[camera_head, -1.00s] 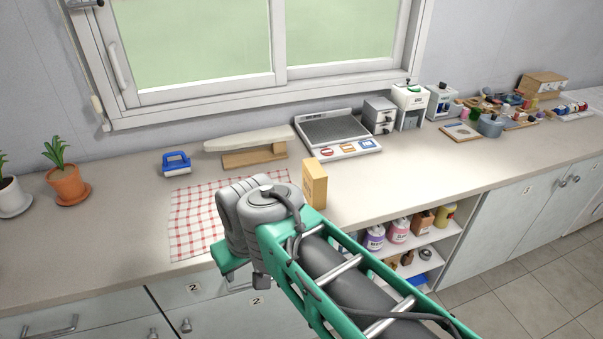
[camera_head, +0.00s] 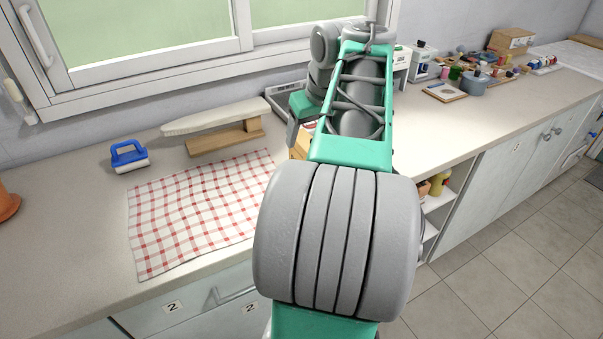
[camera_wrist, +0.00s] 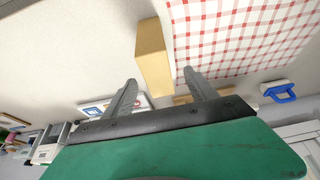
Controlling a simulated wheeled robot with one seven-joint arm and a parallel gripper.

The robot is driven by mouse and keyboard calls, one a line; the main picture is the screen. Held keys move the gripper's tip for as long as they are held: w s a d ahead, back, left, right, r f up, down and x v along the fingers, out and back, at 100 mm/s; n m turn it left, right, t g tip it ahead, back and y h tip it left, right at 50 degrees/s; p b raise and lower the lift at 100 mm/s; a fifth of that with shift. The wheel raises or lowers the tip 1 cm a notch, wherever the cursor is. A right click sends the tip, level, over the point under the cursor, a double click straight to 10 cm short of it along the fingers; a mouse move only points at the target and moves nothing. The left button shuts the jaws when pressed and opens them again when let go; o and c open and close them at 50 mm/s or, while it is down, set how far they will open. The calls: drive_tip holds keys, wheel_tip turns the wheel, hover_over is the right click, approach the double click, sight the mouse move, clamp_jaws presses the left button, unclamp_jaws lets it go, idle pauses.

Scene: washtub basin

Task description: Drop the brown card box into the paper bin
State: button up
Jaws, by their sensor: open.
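The brown card box (camera_wrist: 153,58) stands on the counter beside the checked cloth in the wrist view. In the head view only a sliver of the brown card box (camera_head: 300,146) shows, the rest hidden behind my arm. My gripper (camera_wrist: 161,78) is open and empty. Its two fingers point toward the box, and the box shows in the gap between them and beyond them; how far apart they are is hard to tell. My arm hides the fingers in the head view. I see no paper bin in either view.
A red-checked cloth (camera_head: 200,208) lies left of the box. A scale (camera_head: 284,97) sits behind the box. The right counter (camera_head: 470,125) has bare room before the clutter.

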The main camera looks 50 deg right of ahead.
wheel_tip(320, 180, down, 2)
drive_tip(key=shift+w+d+f+b, duration=0.1)
drive_tip(key=shift+b, duration=0.3)
drive_tip(key=b+x, duration=0.1)
drive_tip(key=x, duration=0.6)
drive_tip(key=shift+d+f, duration=0.1)
drive_tip(key=shift+c, duration=0.4)
clamp_jaws()
